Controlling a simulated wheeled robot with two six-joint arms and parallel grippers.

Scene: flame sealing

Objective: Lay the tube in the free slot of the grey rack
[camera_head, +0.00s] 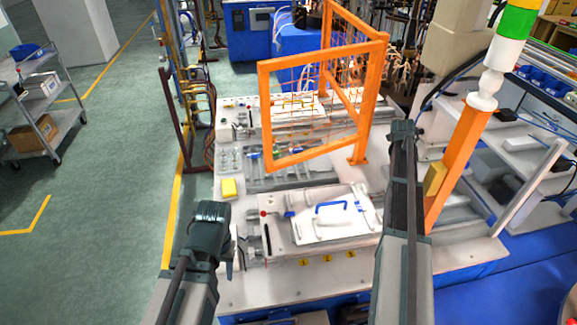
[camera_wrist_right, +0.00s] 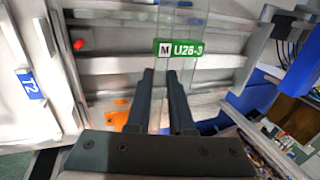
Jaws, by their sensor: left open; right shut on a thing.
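A clear tube (camera_wrist_right: 186,22) with a green and white label reading "U26-3" shows in the right wrist view. It runs down from the top edge to between the fingers of my right gripper (camera_wrist_right: 170,78), which is shut on it. In the head view my right gripper (camera_head: 404,128) is raised at the right of the bench, and the tube cannot be made out there. My left gripper (camera_head: 212,215) is open and empty above the bench's front left. I cannot tell for certain which part is the grey rack, nor see its free slot.
An orange mesh frame (camera_head: 262,110) stands over the back of the bench. An orange post (camera_head: 455,160) with a signal light rises at right.

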